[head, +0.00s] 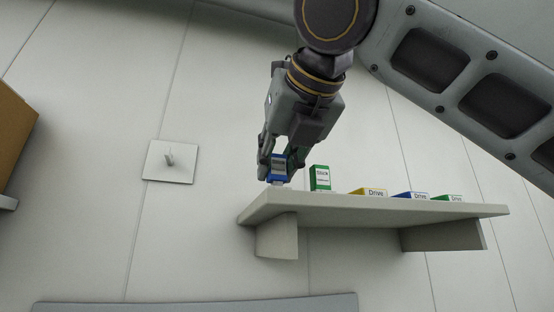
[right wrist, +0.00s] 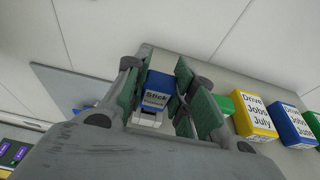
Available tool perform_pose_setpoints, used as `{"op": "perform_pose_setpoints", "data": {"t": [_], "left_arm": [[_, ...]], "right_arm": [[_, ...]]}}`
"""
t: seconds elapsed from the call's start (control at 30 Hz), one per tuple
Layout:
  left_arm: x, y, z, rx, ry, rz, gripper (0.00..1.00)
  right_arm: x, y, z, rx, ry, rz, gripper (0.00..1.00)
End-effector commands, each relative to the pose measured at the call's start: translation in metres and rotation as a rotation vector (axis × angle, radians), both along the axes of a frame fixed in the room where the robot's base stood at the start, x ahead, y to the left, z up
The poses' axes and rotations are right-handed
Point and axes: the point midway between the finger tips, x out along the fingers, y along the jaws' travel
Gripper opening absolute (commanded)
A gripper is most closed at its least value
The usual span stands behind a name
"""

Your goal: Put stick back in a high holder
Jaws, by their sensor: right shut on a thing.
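My right gripper (head: 280,165) is shut on a blue stick (head: 279,169) over the left end of a high wall shelf (head: 370,209). The stick is upright, and its pale lower end is close to the shelf top; I cannot tell if it touches. In the right wrist view the stick (right wrist: 157,91), with a "Stick" label, sits between the green-padded fingers (right wrist: 160,95). A green stick (head: 320,178) stands upright on the shelf just right of the gripper. Any slot under the blue stick is hidden. My left gripper is not in view.
A yellow drive (head: 371,192), a blue drive (head: 411,196) and a green drive (head: 447,198) sit along the shelf to the right. A white wall plate with a peg (head: 170,161) is at left. A brown box (head: 14,130) is at the far left edge.

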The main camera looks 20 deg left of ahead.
Motion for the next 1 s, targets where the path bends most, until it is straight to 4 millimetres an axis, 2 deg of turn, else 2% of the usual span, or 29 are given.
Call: {"op": "perform_pose_setpoints", "data": {"t": [1.0], "left_arm": [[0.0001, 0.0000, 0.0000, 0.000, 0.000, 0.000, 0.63]], "right_arm": [[0.0001, 0.0003, -0.0062, 0.000, 0.000, 0.000, 0.06]]}}
